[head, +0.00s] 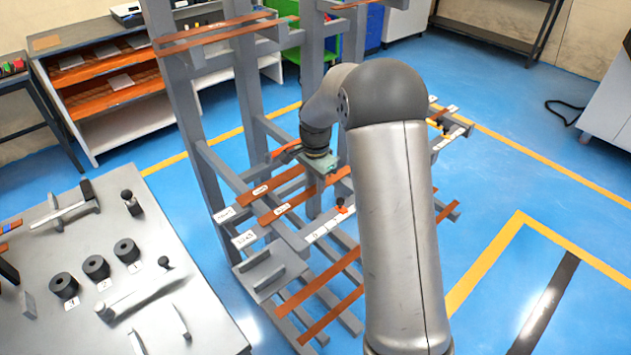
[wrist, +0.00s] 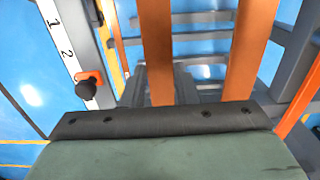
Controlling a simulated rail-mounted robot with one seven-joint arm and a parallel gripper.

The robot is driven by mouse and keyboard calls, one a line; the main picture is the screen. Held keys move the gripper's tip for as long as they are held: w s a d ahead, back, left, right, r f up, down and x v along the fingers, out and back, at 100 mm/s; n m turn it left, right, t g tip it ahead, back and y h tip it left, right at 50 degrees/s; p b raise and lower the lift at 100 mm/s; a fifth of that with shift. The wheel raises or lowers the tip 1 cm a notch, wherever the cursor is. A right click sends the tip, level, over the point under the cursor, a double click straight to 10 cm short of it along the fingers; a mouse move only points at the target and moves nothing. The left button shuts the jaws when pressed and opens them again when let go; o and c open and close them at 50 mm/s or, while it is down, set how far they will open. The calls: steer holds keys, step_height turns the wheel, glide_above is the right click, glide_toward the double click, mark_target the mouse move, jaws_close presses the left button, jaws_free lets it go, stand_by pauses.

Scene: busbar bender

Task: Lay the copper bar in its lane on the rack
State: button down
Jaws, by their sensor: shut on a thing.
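The rack (head: 222,170) is a grey frame with arms that carry copper bars. Two labelled copper bars lie side by side at its upper level, a rear one (head: 262,189) and a front one (head: 290,208). My gripper (head: 322,166) is over the far right part of these bars and is shut on a copper bar. In the wrist view two bars, a middle one (wrist: 157,55) and a right one (wrist: 249,55), run away from under my gripper. The jaws' contact is hidden, and I cannot tell which bar is held or whether it touches the rack.
A white numbered scale (head: 325,226) with an orange slider and black knob (head: 342,210) is beside the bars; its knob (wrist: 86,88) is close to my gripper in the wrist view. Lower copper bars (head: 318,288) lie below. A bender table (head: 140,270) stands at left.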

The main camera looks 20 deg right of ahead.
steer(key=shift+f, duration=0.4)
steer(key=c, duration=1.1)
jaws_free()
steer(key=shift+o, duration=0.2)
step_height(320, 180, up, 18)
steer(key=b, duration=0.1)
steer(key=shift+f, duration=0.25)
